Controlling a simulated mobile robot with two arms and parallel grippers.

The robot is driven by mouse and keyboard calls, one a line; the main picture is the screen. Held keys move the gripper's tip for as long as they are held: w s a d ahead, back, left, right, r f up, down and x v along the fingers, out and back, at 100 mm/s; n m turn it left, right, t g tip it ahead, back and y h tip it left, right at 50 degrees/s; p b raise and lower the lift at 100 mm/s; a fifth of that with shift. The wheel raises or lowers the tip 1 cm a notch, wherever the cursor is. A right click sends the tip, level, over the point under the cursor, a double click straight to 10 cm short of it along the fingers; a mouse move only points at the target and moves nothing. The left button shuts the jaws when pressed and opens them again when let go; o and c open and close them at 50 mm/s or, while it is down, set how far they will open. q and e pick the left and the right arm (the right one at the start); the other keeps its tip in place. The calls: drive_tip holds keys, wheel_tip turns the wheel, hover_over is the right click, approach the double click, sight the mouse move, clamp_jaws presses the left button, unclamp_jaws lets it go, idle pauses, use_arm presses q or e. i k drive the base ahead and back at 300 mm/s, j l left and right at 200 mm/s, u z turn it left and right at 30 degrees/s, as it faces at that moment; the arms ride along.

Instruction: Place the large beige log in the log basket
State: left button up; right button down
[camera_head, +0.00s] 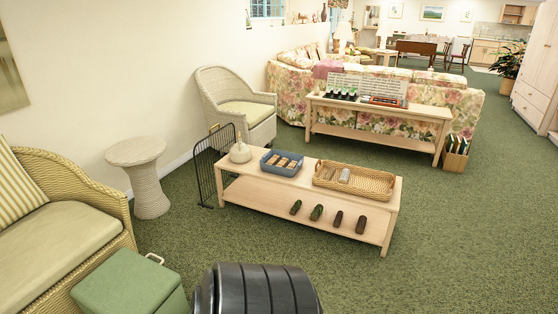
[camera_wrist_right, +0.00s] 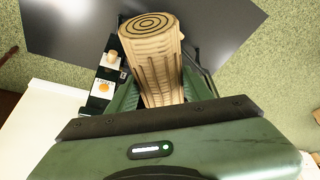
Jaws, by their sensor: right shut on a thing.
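The large beige log (camera_wrist_right: 152,55) is in the right wrist view, with dark rings on its end and grooves along its side. My right gripper (camera_wrist_right: 160,88) is shut on it, with a green finger on either side. The wicker basket (camera_head: 387,187), a low tray-like one, stands on the right half of the pale wooden table (camera_head: 305,172) in the head view. A small light grey object (camera_head: 344,175) lies in it. I cannot tell if this is the log basket. Neither gripper shows in the head view.
A blue bin (camera_head: 268,168) with several light pieces and a pale round vessel (camera_head: 240,152) stand on the table. Several dark logs (camera_head: 316,212) lie on its lower shelf. A black metal screen (camera_head: 206,170) stands at its left end. Green carpet (camera_head: 450,240) is clear to the right.

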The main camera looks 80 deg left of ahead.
sight(378, 187)
drive_tip(key=i+j+u, duration=0.15)
drive_tip(key=u, duration=0.35)
drive_tip(key=i+j+u, duration=0.15)
drive_tip(key=u, duration=0.3)
drive_tip(key=i+u, duration=0.15)
drive_tip(key=u, duration=0.35)
drive_tip(key=i+u, duration=0.2)
drive_tip(key=u, duration=0.25)
drive_tip(key=i+u, duration=0.2)
drive_tip(key=u, duration=0.3)
drive_tip(key=i+l+u, duration=0.35)
drive_tip(key=i+l, duration=0.15)
drive_tip(key=i+l+u, duration=0.2)
drive_tip(key=l, duration=0.2)
drive_tip(key=i+l+u, duration=0.15)
drive_tip(key=l, duration=0.2)
drive_tip(key=i+l+u, duration=0.2)
drive_tip(key=l, duration=0.2)
drive_tip(key=i+l+u, duration=0.2)
drive_tip(key=l, duration=0.2)
drive_tip(key=i+l, duration=0.1)
drive_tip(key=l, duration=0.15)
drive_tip(key=i+l, duration=0.1)
drive_tip(key=l, duration=0.2)
drive_tip(key=i+l, duration=0.1)
drive_tip(key=l, duration=0.15)
